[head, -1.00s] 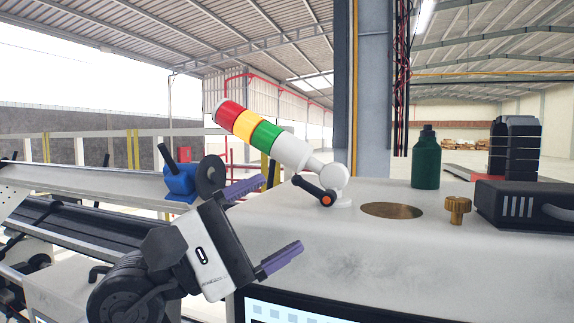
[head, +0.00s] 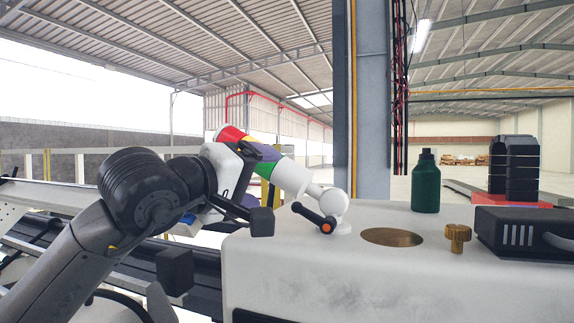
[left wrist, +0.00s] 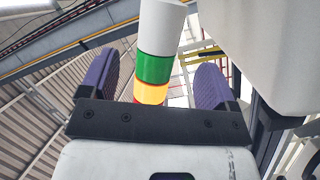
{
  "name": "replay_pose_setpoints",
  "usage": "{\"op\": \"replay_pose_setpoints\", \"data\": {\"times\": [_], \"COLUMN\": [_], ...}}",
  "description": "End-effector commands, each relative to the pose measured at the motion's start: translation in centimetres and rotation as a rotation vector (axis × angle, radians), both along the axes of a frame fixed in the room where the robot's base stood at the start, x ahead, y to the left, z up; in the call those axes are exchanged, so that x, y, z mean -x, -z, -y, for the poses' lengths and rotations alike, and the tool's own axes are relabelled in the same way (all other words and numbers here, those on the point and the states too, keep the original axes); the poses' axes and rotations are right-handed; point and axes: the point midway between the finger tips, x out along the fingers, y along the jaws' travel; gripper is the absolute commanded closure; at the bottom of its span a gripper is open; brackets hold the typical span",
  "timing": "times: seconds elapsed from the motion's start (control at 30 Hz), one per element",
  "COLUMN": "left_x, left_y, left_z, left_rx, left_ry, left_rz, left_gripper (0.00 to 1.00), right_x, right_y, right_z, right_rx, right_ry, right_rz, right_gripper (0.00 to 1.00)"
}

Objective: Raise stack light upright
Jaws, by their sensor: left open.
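The stack light (head: 291,177) has red, yellow, green and white sections and leans up to the left from a white pivot base on the machine top. A black lever with an orange end (head: 315,218) sits at the pivot. My left gripper (head: 262,160) is open at the stack light and covers part of its coloured sections in the head view. In the left wrist view, the stack light (left wrist: 154,68) passes between the two open purple fingers (left wrist: 160,85), with a gap on each side. My right gripper is not in view.
The white machine top (head: 330,270) carries a green bottle (head: 425,182), a brass disc (head: 392,237), a brass knob (head: 457,238) and a black box (head: 525,235). A grey column (head: 374,100) stands behind the pivot.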

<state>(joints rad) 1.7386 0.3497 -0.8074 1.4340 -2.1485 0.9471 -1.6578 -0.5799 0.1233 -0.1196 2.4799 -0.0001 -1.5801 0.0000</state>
Motion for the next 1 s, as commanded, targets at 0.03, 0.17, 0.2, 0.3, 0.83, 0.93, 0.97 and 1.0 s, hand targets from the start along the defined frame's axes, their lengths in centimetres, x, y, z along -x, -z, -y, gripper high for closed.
{"op": "replay_pose_setpoints", "data": {"times": [0.03,0.17,0.2,0.3,0.83,0.93,0.97,1.0], "left_x": [-0.8,-2.6,-3.0,-4.1,-6.0,-6.0,-6.0,-6.0], "left_y": [-0.5,-0.4,-0.4,-0.3,0.0,0.0,0.0,0.0], "left_z": [0.7,2.1,2.4,3.3,4.7,4.7,4.7,4.7], "left_rx": [0.002,0.002,0.002,0.002,0.002,0.002,0.002,0.002], "left_ry": [0.002,0.003,0.002,0.002,0.002,0.002,0.002,0.002], "left_rz": [-0.003,-0.004,-0.003,-0.001,0.001,0.001,0.001,0.001], "left_gripper": [0.18,0.18,0.18,0.18,0.18,0.18,0.18,0.21], "right_x": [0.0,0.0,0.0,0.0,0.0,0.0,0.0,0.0], "right_y": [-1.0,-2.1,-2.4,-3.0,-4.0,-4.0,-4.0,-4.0], "right_z": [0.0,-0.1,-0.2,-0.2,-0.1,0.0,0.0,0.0], "right_rx": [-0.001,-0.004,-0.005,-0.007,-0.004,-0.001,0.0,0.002], "right_ry": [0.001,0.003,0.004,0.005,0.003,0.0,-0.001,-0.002], "right_rz": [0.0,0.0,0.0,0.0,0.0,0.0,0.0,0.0], "right_gripper": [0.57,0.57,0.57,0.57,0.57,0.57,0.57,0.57]}}
